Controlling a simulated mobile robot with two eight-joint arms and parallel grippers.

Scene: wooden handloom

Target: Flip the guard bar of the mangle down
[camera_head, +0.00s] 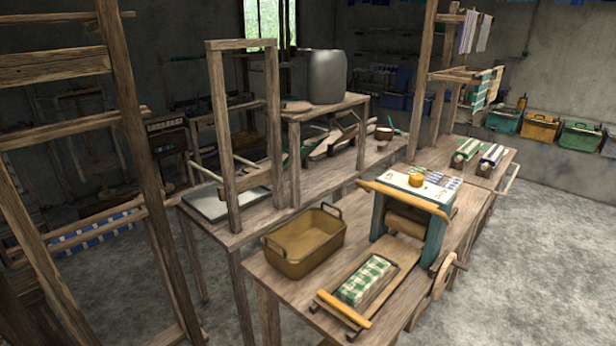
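The mangle (433,236) stands on the wooden table at the right, with teal side frames, a pale top and a wooden roller (405,222) between the sides. A yellow-brown bar (404,194) runs across its upper front, above the roller; it looks like the guard bar and sits raised. A second yellow bar (343,309) crosses the front end of the feed tray (379,302). A green-and-white checked cloth (365,280) lies folded on that tray. A wooden hand wheel (444,275) is on the mangle's right side. Neither of my grippers is in view.
A brown two-handled tub (303,243) stands left of the mangle on the same table. An orange round object (416,180) sits on the mangle's top. Striped cloth rolls (466,151) lie behind it. Open concrete floor (545,260) is at the right.

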